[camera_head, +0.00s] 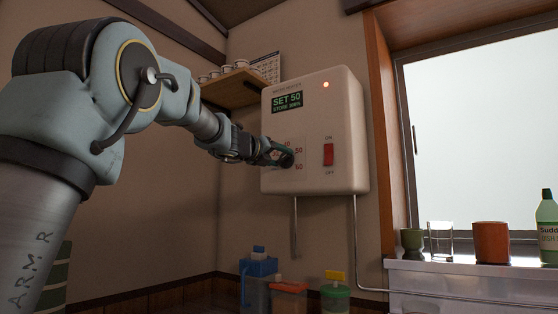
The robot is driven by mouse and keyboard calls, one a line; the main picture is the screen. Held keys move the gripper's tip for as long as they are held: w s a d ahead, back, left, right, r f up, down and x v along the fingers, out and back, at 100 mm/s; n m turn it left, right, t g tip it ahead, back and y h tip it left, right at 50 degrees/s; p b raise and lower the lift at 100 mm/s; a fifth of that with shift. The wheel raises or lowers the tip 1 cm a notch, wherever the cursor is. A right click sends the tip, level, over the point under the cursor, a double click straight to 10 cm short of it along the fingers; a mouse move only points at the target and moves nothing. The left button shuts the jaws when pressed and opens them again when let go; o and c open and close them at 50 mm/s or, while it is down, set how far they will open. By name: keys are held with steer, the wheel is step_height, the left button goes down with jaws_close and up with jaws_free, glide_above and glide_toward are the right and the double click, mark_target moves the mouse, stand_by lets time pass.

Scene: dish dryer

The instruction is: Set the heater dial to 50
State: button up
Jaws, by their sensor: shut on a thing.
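The white heater box (335,120) hangs on the wall in the middle of the head view. Its green display (287,101) reads SET 50, with a smaller line that looks like STORE 100%. The dark dial (288,159) is on the lower left of its front, with red numbers 50 and 60 visible at its right. My gripper (283,156) reaches it from the left and is shut on the dial. The gripper and arm hide the dial's left side and other marks. A red switch (328,154) sits right of the dial, between ON and OFF. An orange lamp (325,85) glows at the top.
A wooden shelf (236,88) with small cups is left of the heater, above my arm. Pipes (356,230) run down below the heater. A blue jug (258,281) and lidded containers stand underneath. Cups, a glass and a green bottle (547,228) stand on the right ledge.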

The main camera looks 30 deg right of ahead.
steer(key=shift+f, duration=0.1)
stand_by(0.3)
steer(key=o, duration=1.4)
steer(key=shift+c, duration=0.2)
steer(key=shift+a, duration=0.1)
steer(key=b+v, duration=0.2)
steer(key=v, duration=0.8)
steer(key=shift+s+a, duration=0.15)
steer(key=shift+a, duration=0.1)
